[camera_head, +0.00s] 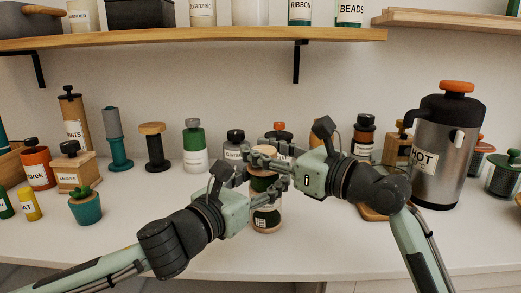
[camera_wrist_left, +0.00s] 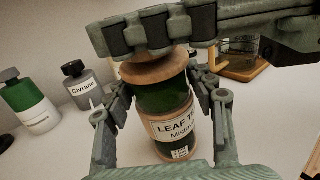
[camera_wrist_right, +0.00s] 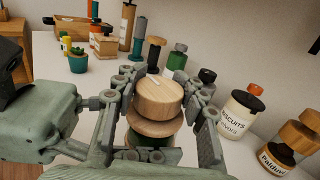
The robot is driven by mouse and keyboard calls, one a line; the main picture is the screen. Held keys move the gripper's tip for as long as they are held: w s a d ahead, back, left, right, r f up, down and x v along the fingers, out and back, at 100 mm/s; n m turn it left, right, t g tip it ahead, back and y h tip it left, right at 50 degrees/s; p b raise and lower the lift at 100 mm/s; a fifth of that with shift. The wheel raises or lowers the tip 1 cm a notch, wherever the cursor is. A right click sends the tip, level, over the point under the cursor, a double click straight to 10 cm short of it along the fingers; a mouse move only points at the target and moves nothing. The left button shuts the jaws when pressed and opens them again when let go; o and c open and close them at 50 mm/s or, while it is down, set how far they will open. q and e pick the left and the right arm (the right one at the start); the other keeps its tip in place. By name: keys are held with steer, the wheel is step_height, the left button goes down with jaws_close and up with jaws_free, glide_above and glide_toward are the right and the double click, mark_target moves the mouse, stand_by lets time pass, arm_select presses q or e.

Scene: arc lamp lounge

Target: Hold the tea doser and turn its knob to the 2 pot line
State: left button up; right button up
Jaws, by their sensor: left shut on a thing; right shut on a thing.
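The tea doser (camera_wrist_left: 172,105) is a dark green cylinder with a white label reading "LEAF T…" and a wooden collar. In the head view the doser (camera_head: 266,218) stands upright on the white counter. My left gripper (camera_head: 262,196) is shut on its body, with fingers on both sides in the left wrist view. Its wooden knob (camera_wrist_right: 159,97) carries a pale line on top. Any pot lines on the collar are too small or hidden to read.
A steel "HOT" jug (camera_head: 440,150) stands at the right. A green and white bottle (camera_head: 194,146) and a grey jar (camera_head: 234,146) stand behind the doser. A "BISCUITS" jar (camera_wrist_right: 239,113) is close to my right gripper.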

steer(key=shift+s+a+r, duration=0.2)
steer(key=shift+r, duration=0.15)
steer(key=o, duration=1)
steer(key=shift+o, duration=1.1)
steer(key=shift+d+f, duration=0.1)
steer(key=shift+f, duration=0.05)
steer(key=shift+d, duration=0.1)
steer(key=v, duration=1.2)
